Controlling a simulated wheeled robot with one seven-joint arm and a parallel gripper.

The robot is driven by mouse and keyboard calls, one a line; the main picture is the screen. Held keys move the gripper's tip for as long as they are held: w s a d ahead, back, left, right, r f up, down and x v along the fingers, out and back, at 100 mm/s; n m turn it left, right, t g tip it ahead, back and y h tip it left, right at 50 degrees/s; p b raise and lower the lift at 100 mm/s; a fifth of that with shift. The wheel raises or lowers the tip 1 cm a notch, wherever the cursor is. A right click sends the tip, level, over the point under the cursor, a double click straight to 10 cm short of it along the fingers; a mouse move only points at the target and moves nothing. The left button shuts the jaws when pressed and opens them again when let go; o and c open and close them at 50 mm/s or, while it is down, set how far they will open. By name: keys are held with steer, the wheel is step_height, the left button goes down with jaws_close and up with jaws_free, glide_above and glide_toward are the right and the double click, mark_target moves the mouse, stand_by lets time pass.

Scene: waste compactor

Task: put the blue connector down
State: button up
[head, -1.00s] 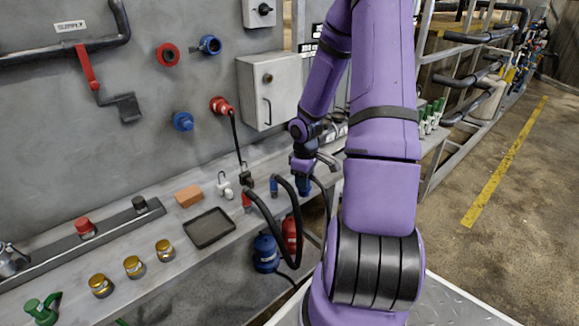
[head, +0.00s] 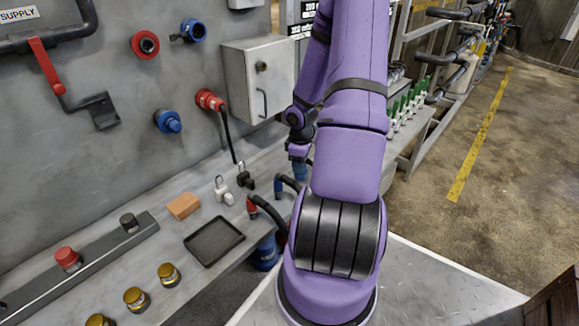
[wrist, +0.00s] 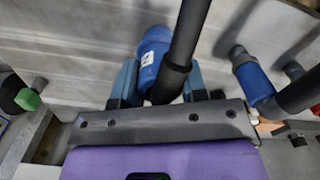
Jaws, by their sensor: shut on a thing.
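My gripper (wrist: 160,85) is shut on the blue connector (wrist: 154,47), with one blue-grey finger on each side of it. In the wrist view the connector has a small white label, and a thick black hose runs in front of it and hides part of it. The pale grey surface lies behind or below it; I cannot tell whether the connector touches it. In the head view my gripper (head: 299,158) points down over the bench, and a bit of the blue connector (head: 300,173) shows below it. My arm hides much of that area.
A second blue hose end (wrist: 252,80) is to the right in the wrist view. On the bench are a black tray (head: 190,245), an orange block (head: 183,206), white and black padlocks and a red-ended hose (head: 252,207). A grey box (head: 230,80) hangs on the wall behind.

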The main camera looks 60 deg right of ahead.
steer(key=shift+s+d+f, duration=0.1)
steer(key=shift+f, duration=0.4)
steer(key=shift+f, duration=0.1)
steer(key=o, duration=1)
